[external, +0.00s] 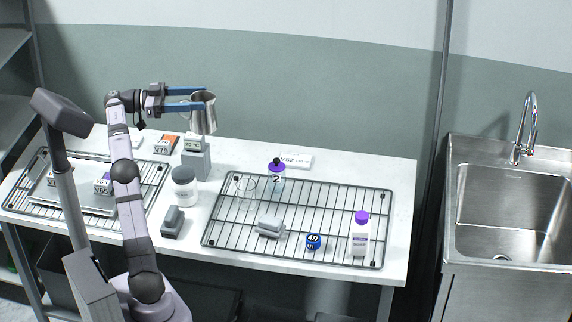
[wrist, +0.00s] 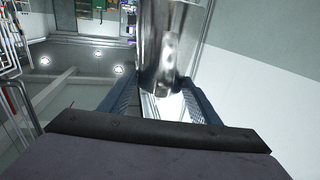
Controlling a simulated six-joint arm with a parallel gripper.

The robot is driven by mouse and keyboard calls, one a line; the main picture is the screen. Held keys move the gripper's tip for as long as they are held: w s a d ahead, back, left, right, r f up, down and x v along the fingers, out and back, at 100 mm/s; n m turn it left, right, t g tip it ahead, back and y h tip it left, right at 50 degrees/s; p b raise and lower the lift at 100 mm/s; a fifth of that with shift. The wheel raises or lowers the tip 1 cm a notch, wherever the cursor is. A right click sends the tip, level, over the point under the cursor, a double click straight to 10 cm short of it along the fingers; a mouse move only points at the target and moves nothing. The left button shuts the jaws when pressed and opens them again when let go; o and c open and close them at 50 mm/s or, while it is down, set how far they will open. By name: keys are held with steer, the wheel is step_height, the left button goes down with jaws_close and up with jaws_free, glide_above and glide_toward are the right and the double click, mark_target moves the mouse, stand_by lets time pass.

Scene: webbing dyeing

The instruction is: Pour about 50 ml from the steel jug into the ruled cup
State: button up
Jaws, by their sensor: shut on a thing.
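The steel jug (external: 203,113) is up in the air above the back left of the table, close to upright. My gripper (external: 205,96) is shut on it, with the blue fingers reaching from the left. In the wrist view the jug (wrist: 172,45) fills the space between my fingertips (wrist: 165,100); its contents are hidden. A clear glass-like cup (external: 246,192) stands at the left of the right-hand wire rack, to the right of and below the jug. It looks like the ruled cup, but its markings are too small to read.
The right-hand wire rack (external: 222,238) also holds a purple-capped bottle (external: 360,235), a blue-lidded jar (external: 313,242) and a grey block (external: 270,226). A small purple-topped bottle (external: 277,170) stands behind the cup. A white jar (external: 184,187) and a grey device (external: 195,160) stand left of it.

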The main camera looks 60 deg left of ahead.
steer(key=shift+s, duration=1)
steer(key=shift+f, duration=0.35)
step_height(320, 180, down, 17)
steer(key=shift+f, duration=0.15)
steer(key=shift+w, duration=0.1)
